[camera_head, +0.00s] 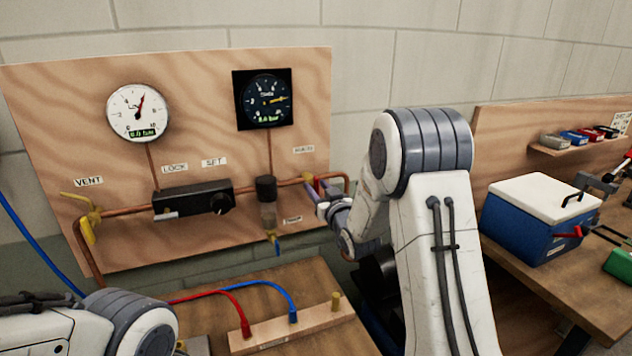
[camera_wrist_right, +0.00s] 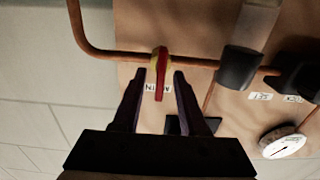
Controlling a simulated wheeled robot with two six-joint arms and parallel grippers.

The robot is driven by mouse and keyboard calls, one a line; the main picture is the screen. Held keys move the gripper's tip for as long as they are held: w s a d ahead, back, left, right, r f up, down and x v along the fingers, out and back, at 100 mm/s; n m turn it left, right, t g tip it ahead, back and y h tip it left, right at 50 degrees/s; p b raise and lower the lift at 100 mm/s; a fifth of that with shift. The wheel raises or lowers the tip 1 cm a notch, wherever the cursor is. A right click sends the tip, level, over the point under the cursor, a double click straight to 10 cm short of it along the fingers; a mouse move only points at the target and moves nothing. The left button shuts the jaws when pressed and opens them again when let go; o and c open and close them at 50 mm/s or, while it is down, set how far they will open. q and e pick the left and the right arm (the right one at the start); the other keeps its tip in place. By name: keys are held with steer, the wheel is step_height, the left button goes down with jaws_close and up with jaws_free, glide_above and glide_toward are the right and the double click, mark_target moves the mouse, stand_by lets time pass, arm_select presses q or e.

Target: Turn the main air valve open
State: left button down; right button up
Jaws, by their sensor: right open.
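The main air valve (camera_wrist_right: 160,72) has a red handle and a brass body on the copper pipe. In the right wrist view its handle lies across the pipe, pointing at the MAIN label (camera_wrist_right: 171,88). My right gripper (camera_wrist_right: 157,78) is open, with one dark finger on each side of the handle and a visible gap to each. In the head view the right gripper (camera_head: 318,187) is at the right end of the pipe and hides most of the valve. The MAIN label (camera_head: 303,149) shows above it. My left arm is at the lower left; its gripper is out of view.
The wooden panel (camera_head: 60,130) carries a white gauge (camera_head: 139,112), a dark gauge (camera_head: 265,99), a black regulator (camera_head: 193,199) and a yellow vent valve (camera_head: 88,215). A manifold block (camera_head: 285,330) with red and blue hoses sits below. A blue cooler (camera_head: 530,220) stands right.

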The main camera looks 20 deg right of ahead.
steer(key=shift+w, duration=0.5)
jaws_close()
